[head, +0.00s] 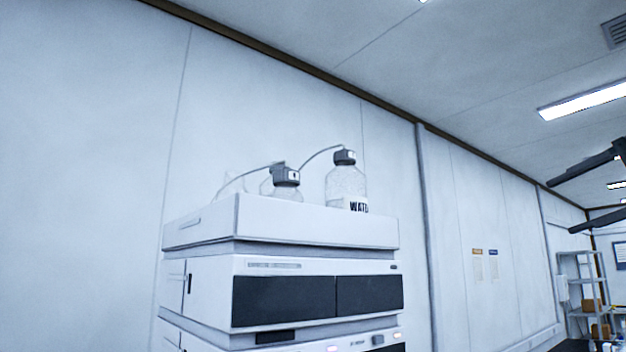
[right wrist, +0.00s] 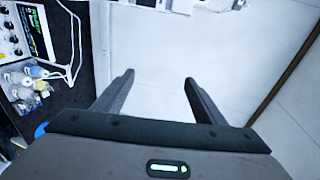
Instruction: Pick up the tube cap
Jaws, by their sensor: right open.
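In the head view, a clear bottle labelled "WAT..." (head: 346,188) stands upright on top of the white instrument stack. Its dark cap (head: 345,157) has a thin tube running from it. To its left is a shorter-looking clear bottle (head: 281,190), with a dark cap (head: 286,176) that also has tubing. I cannot tell which cap is the tube cap. My right gripper (head: 559,207) is at the right edge, open, well apart from the bottles. In the right wrist view its two fingers (right wrist: 160,77) are spread with nothing between them. My left gripper is not in view.
The white chromatography stack (head: 200,240) stands before a pale wall. A shelf rack (head: 582,275) is far right. In the right wrist view, a dark surface (right wrist: 60,50) at left carries a screened device (right wrist: 35,30) and several small bottles (right wrist: 28,85). Space around the right gripper looks clear.

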